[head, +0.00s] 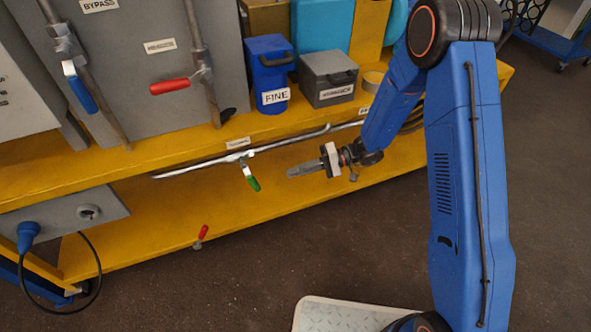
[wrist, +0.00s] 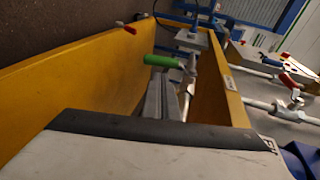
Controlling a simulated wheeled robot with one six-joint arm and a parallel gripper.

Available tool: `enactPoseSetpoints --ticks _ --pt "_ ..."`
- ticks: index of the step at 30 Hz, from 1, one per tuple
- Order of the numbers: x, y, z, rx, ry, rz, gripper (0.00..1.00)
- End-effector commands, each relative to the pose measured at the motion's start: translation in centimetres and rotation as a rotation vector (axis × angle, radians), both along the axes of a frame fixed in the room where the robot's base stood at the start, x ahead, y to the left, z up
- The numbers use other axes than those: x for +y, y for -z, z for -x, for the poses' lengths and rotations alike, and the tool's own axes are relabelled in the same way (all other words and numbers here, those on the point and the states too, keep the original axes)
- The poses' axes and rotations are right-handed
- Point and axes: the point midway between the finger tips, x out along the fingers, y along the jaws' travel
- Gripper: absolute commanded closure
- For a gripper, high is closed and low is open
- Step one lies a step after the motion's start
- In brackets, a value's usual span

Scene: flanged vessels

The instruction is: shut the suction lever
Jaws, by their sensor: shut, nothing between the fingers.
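A green-handled lever (head: 251,184) sits on a valve on the thin horizontal pipe (head: 205,164) below the yellow upper shelf. Its handle points down and slightly right, across the pipe. A small label (head: 238,143) above it is too small to read, so I cannot confirm which lever is the suction one. My gripper (head: 290,171) is shut and empty, to the right of the green handle with a gap between them, its fingers pointing left. In the wrist view the green handle (wrist: 162,61) lies just beyond my shut fingertips (wrist: 163,82).
A blue lever (head: 80,88) and a red lever (head: 170,85) are on upright pipes at the grey panel. A small red lever (head: 203,232) is low on the frame. The yellow shelf edge (head: 180,150) runs above the pipe. A blue FINE box (head: 268,75) stands on the shelf.

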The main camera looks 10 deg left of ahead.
Motion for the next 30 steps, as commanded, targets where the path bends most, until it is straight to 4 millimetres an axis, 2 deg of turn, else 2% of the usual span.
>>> enactPoseSetpoints --ticks 9,15,21,30 --pt "5.3 1.4 2.0 0.002 -0.004 0.000 1.00" --pt "7.8 2.1 2.9 0.001 -0.002 0.001 1.00" --pt "9.1 2.4 3.3 0.001 0.000 -0.001 1.00" --pt "9.3 2.5 3.3 0.001 0.000 -0.001 1.00"
